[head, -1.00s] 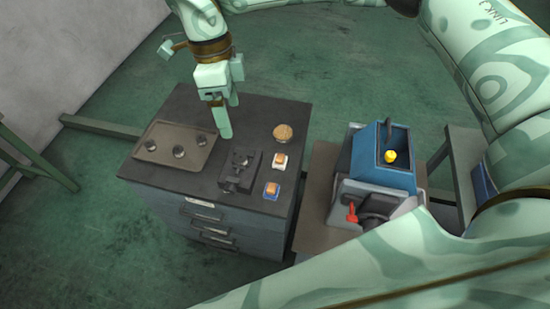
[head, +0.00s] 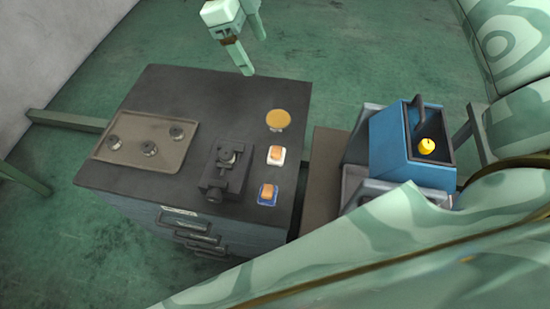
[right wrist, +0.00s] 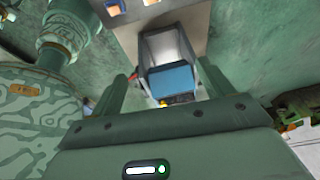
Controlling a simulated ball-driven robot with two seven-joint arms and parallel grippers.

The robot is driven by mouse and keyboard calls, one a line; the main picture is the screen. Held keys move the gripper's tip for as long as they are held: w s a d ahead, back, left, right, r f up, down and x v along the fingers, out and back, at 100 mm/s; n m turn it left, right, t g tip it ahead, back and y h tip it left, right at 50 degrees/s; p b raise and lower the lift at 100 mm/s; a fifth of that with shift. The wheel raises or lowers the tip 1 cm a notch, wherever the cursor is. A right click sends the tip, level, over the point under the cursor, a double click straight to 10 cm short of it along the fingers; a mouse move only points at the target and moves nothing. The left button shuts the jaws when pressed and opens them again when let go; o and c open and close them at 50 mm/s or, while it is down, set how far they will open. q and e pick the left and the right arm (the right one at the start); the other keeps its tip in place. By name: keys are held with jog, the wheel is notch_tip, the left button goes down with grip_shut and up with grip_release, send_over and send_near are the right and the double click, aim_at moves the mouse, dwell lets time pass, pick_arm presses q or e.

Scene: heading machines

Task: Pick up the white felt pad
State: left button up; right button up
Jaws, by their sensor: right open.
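The white felt pad (head: 270,162) lies on the dark top of the cabinet, near its right edge.
A blue pad (head: 262,202) with a similar block lies in front of the white one, and a round tan disc (head: 278,120) behind it. A dark vise-like fixture (head: 225,170) stands left. A tray (head: 180,160) holds small metal parts. A blue machine (head: 390,145) stands right.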

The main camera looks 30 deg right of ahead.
notch_tip(320, 180, down, 10)
jog(key=f+b, duration=0.1)
jog(key=b, duration=0.7)
jog(key=g+b, duration=0.1)
jog(key=b, duration=0.9)
send_near(277, 151)
jog(key=b+x, duration=0.1)
jog(key=x, duration=0.5)
jog(key=b+x, duration=0.2)
jog(key=x, duration=0.3)
jog(key=shift+w+d+f, duration=0.1)
pick_arm(q)
notch_tip(277, 151, down, 22)
jog(key=s, duration=0.2)
jog(key=shift+s+d+g, duration=0.15)
jog(key=shift+s+g, duration=0.25)
pick_arm(e)
jog(key=c, duration=1.1)
